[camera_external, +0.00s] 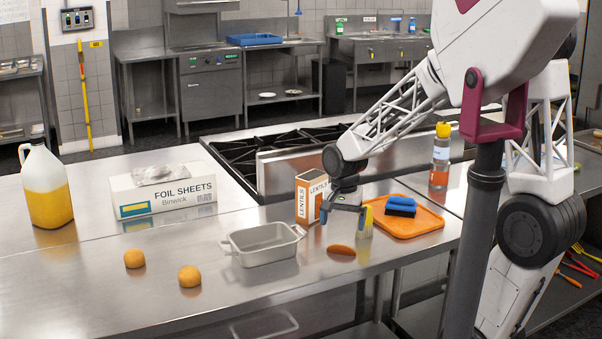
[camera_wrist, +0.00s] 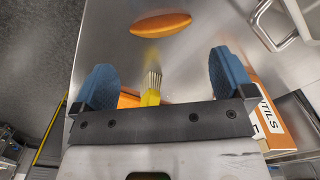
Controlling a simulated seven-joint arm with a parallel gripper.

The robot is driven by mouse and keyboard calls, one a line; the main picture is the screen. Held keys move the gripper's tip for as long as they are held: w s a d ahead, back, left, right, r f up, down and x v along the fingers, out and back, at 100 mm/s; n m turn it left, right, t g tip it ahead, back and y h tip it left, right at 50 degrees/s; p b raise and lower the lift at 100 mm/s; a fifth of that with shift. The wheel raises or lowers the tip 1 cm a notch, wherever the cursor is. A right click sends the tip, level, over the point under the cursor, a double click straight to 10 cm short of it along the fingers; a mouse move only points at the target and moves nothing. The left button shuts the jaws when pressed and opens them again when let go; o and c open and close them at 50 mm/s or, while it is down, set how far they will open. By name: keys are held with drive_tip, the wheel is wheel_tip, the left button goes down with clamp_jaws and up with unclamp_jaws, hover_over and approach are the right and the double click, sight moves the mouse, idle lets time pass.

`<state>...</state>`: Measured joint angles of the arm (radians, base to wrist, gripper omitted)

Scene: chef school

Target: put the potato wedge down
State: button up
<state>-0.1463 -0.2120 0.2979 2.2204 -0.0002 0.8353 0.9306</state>
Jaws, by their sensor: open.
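The potato wedge (camera_external: 341,249) is an orange-brown piece lying on the steel counter, right of the grey metal dish. It also shows at the top of the wrist view (camera_wrist: 160,23), apart from my fingers. My gripper (camera_external: 343,216) is above the counter beside the lentils box, just behind the wedge in the external view. In the wrist view its two blue fingers (camera_wrist: 164,75) are spread wide with nothing held between them. A yellow-handled utensil with a pale end (camera_wrist: 152,88) shows below the gap between the fingers.
The grey dish (camera_external: 264,244) is left of the wedge. The lentils box (camera_external: 311,198) stands close to my gripper. Two round potato-like items (camera_external: 190,276) lie at left. The counter's front edge is near the wedge.

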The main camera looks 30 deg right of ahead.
drive_tip(key=shift+r, duration=2.15)
drive_tip(key=s+d+r+n+t, duration=0.1)
drive_tip(key=s+d+r+n, duration=0.1)
drive_tip(key=s, duration=0.4)
drive_tip(key=s+d+r+n, duration=0.2)
drive_tip(key=s+d+n, duration=0.1)
drive_tip(key=s, duration=0.4)
drive_tip(key=s+d+r+n+t, duration=0.1)
drive_tip(key=s+d+r+n, duration=0.1)
drive_tip(key=s, duration=0.5)
drive_tip(key=shift+d+r+n+t, duration=0.35)
drive_tip(key=shift+r+n, duration=0.1)
drive_tip(key=shift+n, duration=0.45)
drive_tip(key=shift+s, duration=0.1)
